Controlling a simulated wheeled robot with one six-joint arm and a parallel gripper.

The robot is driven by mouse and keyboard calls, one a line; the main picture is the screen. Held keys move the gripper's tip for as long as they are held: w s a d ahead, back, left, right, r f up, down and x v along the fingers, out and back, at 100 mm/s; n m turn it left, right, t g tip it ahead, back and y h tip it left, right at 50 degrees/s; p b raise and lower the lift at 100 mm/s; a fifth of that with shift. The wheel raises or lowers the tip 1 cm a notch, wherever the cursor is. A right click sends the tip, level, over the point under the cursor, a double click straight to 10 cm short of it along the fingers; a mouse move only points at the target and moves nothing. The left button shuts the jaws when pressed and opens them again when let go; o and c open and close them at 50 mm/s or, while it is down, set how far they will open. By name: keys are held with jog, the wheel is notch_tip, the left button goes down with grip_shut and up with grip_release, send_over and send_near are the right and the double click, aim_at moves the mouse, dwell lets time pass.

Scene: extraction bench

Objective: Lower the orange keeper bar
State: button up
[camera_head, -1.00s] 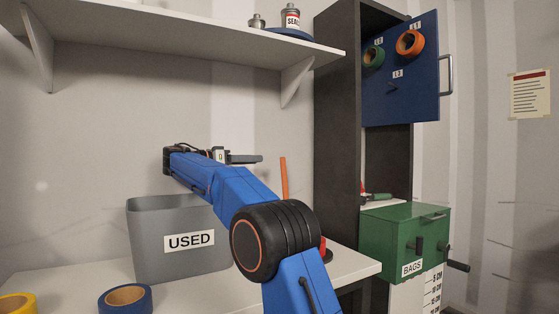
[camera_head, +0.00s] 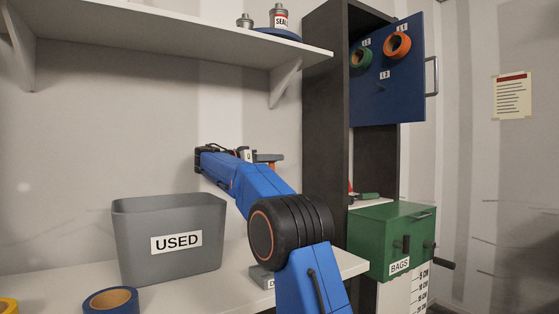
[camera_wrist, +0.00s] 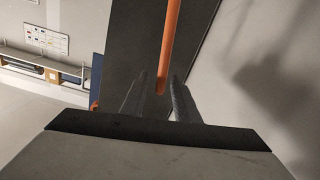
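The orange keeper bar (camera_wrist: 170,45) runs down from the top edge of the wrist view, and its lower visible end lies between my fingertips. In the head view only a small piece of orange (camera_head: 271,165) shows beside my gripper; my arm hides the rest. My gripper (camera_head: 268,157) is level with that piece. In the wrist view my gripper (camera_wrist: 158,88) has its two dark fingers on either side of the bar, with a gap visible, so it looks open. Whether a finger touches the bar I cannot tell.
A grey bin marked USED (camera_head: 130,240) stands on the white bench, left of my arm. A blue tape roll (camera_head: 110,301) lies in front. A dark cabinet (camera_head: 325,130) with an open blue door (camera_head: 385,95) and a green BAGS box (camera_head: 375,240) stand right. A shelf (camera_head: 160,40) hangs above.

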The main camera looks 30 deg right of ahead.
jog(key=shift+d, duration=1.6)
grip_shut()
